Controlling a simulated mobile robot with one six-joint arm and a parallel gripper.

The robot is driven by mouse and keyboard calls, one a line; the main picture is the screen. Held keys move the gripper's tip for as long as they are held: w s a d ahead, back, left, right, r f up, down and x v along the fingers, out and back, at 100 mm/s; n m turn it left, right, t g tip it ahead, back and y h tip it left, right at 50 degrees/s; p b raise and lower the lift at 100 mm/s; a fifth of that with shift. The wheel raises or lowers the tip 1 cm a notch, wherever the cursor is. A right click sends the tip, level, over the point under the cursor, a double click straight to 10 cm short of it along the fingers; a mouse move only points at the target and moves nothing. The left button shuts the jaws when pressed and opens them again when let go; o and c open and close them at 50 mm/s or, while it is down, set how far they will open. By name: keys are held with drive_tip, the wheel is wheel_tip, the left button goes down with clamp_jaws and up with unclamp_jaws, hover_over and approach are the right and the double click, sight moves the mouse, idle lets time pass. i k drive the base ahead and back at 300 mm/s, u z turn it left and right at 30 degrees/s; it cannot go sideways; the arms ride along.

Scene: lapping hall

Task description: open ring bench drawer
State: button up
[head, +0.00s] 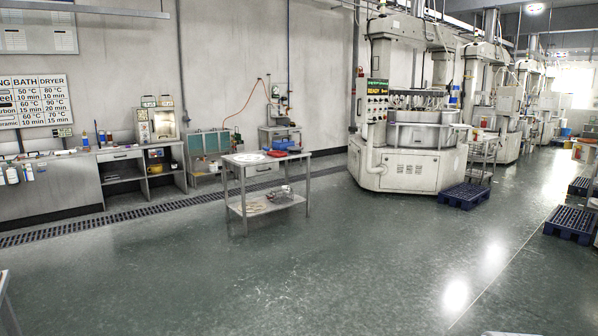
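A small metal bench (300,160) stands in the middle of the floor, with white round pieces (246,158) that look like rings lying flat on its top. Under its top is a pale panel that looks like a drawer front (263,170), and it appears shut. The bench's lower shelf (262,207) holds a wire basket-like item (279,194) and some thin pieces. My gripper is not in view.
A long grey counter (60,190) with its own drawer front (120,155) runs along the left wall. A floor grating (130,213) passes in front of it. Machines (412,130) and blue pallets (464,195) stand right. Open green floor lies before the bench.

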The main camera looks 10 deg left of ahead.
sight(259, 169)
drive_tip(key=u, duration=0.2)
drive_tip(key=i, duration=1)
drive_tip(key=u, duration=0.6)
drive_tip(key=i, duration=1.75)
drive_tip(key=u, duration=0.45)
drive_tip(key=i, duration=3.3)
drive_tip(key=z, duration=0.8)
drive_tip(key=i, duration=2.2)
drive_tip(key=z, duration=0.55)
